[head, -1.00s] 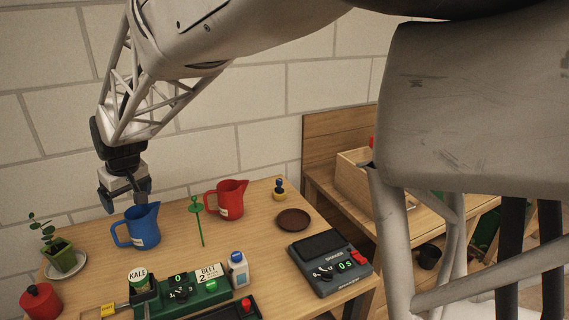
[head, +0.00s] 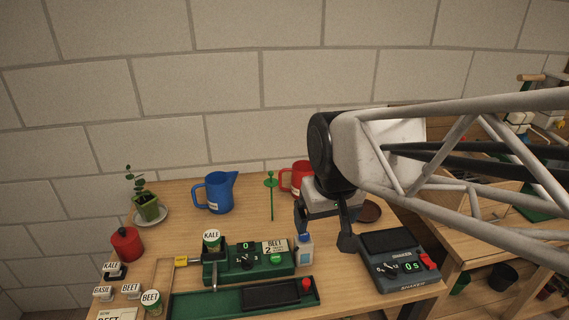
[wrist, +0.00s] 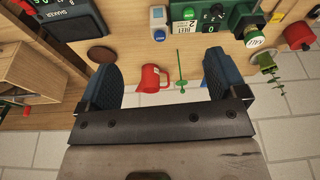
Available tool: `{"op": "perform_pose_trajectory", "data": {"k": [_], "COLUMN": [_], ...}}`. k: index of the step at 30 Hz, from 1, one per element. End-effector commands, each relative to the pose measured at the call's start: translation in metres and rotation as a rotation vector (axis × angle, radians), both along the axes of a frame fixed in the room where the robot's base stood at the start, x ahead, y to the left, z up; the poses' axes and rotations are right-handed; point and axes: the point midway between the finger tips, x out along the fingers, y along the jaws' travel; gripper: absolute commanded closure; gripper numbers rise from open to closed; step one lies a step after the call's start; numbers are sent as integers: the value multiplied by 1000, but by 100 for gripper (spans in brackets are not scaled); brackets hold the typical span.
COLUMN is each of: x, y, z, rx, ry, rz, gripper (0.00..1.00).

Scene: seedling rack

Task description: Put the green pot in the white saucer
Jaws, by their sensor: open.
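The green pot (head: 147,208) with a leafy seedling sits on the white saucer (head: 165,218) at the table's far left. It looks a little tilted in the head view, but I cannot tell whether it truly leans. The pot also shows at the right of the wrist view (wrist: 266,63). My gripper (head: 324,230) is open and empty, well to the right of the pot, above the table between the white bottle and the shaker. In the wrist view my gripper (wrist: 160,75) has its two fingers wide apart with nothing held between them.
A blue jug (head: 215,193), a green stake (head: 271,197) and a red jug (head: 293,178) stand along the back. A green seeder (head: 262,263), white bottle (head: 304,250) and shaker (head: 385,262) are in front. A red lidded jar (head: 127,244) stands near the pot.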

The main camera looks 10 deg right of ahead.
Motion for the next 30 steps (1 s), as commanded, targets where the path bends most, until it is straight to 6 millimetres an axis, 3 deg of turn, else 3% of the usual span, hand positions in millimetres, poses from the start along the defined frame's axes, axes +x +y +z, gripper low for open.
{"op": "perform_pose_trajectory", "data": {"k": [3,10,30], "x": [-34,-72,-79], "y": [-15,-28,-30], "z": [-8,-20,-23], "rx": [-4,-6,-7], "ry": [3,8,12], "rz": [-47,-104,-115], "gripper": [9,9,9]}}
